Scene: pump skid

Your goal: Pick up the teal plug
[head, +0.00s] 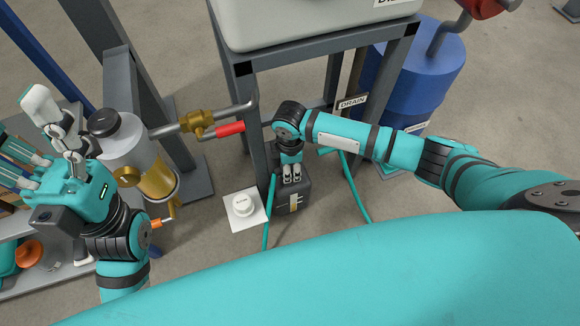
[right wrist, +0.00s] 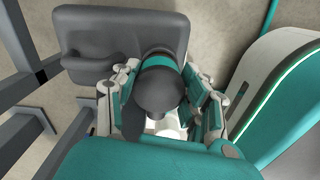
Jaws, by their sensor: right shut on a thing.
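In the right wrist view, a dark grey rounded piece with a teal band, which I take to be the teal plug (right wrist: 166,62), sits between the fingers of my right gripper (right wrist: 163,90). The fingers press on it from both sides. In the head view my right gripper (head: 291,173) points down at a dark grey box (head: 293,198) with a pale label, and the plug is hidden there. I cannot tell whether the plug touches the box. My left gripper (head: 45,155) is raised at the left, its fingers spread and empty.
A white square base with a round knob (head: 243,205) stands left of the box. Teal hoses lie beside the box. The grey frame leg (head: 255,125) and a red-handled brass valve (head: 198,124) are close by. A blue drum (head: 425,75) stands at the back right.

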